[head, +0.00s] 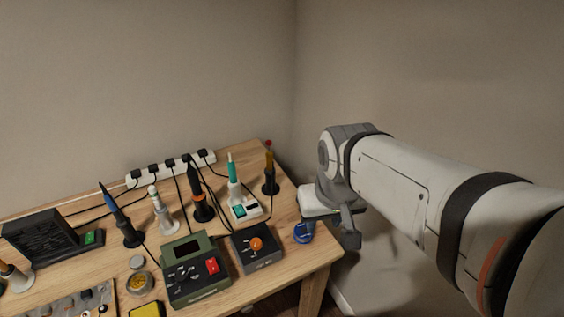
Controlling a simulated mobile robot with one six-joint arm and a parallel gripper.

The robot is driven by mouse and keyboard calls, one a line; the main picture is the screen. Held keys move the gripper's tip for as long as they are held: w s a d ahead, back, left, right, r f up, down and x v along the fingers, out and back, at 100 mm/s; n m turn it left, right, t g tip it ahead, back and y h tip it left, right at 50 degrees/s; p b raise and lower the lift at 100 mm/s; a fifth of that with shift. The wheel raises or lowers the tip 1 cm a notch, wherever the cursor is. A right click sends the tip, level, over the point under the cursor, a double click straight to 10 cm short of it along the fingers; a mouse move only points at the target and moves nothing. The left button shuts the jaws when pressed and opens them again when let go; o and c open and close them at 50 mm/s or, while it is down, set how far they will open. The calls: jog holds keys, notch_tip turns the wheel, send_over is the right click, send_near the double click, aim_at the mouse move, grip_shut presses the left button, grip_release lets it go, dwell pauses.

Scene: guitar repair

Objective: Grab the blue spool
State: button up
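A small blue spool (304,233) lies near the right edge of the wooden table (318,255), just right of a dark box with an orange knob. My gripper (335,228) is at the table's right edge, close by the right side of the spool. A dark grey finger part hangs down beside the edge. The spool seems apart from it, but I cannot tell whether they touch. The fingertips are partly hidden by the wrist, so I cannot tell whether the gripper is open or shut.
The dark box with the orange knob (257,248) stands left of the spool. A green box with a red switch (194,270) is further left. Several soldering irons in stands and a white power strip (172,167) fill the back. A wall rises behind.

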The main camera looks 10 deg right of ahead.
jog(key=shift+o, duration=1.4)
jog(key=shift+w+d+f, duration=0.1)
jog(key=shift+w+f, duration=0.05)
jog(key=o, duration=0.4)
jog(key=w+f+m+g, duration=0.1)
jog(key=w+f+m, duration=0.1)
jog(key=w+f, duration=0.2)
jog(key=shift+w+d+b, duration=0.15)
jog(key=shift+w+b, duration=0.15)
jog(key=shift+w, duration=0.25)
jog(key=m+g, duration=0.1)
jog(key=m, duration=0.3)
send_near(303, 231)
jog(key=shift+g, duration=0.3)
jog(key=shift+w+f+b, duration=0.15)
jog(key=shift+f+b, duration=0.1)
jog(key=shift+f, duration=2.05)
jog(key=shift+w+f+b, duration=0.1)
jog(key=shift+f+b, duration=0.1)
jog(key=shift+f, duration=2.15)
